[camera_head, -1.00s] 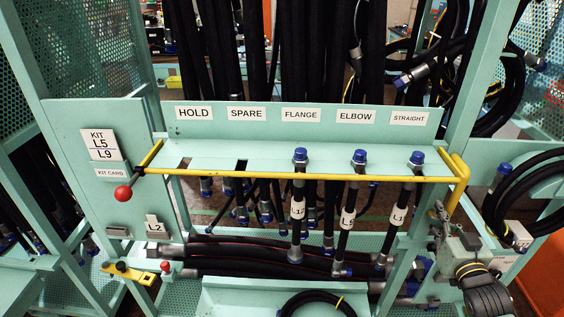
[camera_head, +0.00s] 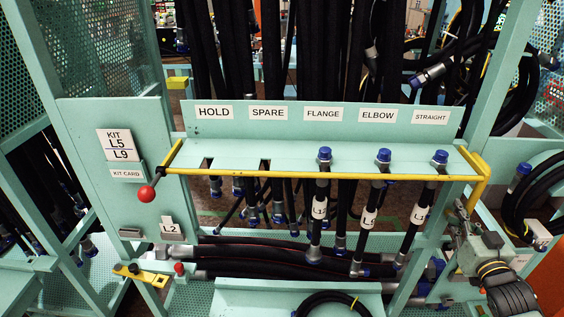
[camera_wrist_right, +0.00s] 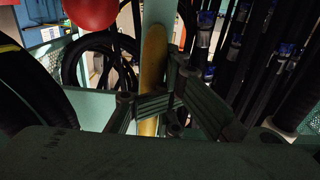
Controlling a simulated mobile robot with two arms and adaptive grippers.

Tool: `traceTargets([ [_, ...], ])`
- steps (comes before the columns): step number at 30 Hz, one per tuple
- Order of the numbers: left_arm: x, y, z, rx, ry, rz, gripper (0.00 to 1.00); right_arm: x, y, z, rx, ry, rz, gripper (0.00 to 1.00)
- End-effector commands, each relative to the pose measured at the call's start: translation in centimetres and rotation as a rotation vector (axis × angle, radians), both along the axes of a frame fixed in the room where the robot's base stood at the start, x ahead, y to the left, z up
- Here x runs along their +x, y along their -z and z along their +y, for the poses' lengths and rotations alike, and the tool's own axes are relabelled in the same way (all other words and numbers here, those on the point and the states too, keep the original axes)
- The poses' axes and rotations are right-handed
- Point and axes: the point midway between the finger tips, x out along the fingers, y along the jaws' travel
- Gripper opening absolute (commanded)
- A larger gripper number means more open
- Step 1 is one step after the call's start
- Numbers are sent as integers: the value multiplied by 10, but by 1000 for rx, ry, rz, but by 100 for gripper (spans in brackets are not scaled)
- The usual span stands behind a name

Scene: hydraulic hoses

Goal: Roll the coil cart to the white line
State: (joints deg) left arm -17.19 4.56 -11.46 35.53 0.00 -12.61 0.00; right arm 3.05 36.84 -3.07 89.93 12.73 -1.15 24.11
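A teal frame (camera_head: 85,110) carries labels and hanging black hoses and fills the head view; I cannot tell whether it is the coil cart. A yellow bar (camera_head: 330,175) runs along its front, with a red ball knob (camera_head: 147,194) at the left end. A coiled black hose (camera_head: 330,299) lies in the lower tray (camera_head: 245,290). My right gripper (camera_head: 462,212) is at the bar's right end. In the right wrist view a yellow bar (camera_wrist_right: 152,60) passes by its fingers (camera_wrist_right: 172,108); whether they clamp it is unclear. My left gripper and a white line are not in view.
Three blue-capped hose ends (camera_head: 384,156) stand in the label shelf (camera_head: 228,149). More coiled hoses (camera_head: 540,185) hang at the right, close to my right arm. An orange surface (camera_head: 552,285) is at the lower right. Other teal posts stand at both sides.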

Motion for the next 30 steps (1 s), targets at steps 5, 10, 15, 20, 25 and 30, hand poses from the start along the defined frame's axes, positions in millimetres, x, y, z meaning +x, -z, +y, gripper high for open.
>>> traceTargets([
  [5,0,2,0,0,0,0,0,0,2,-11,-3,5,7,0],
  [10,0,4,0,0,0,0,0,0,2,-20,-4,7,7,0],
  [15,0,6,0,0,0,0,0,1,2,-28,-4,8,6,0],
  [20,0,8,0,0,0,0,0,1,1,-36,-6,9,6,0],
  [25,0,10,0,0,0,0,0,1,0,-44,-7,10,5,0],
  [30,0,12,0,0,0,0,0,2,0,-52,-5,10,4,0],
])
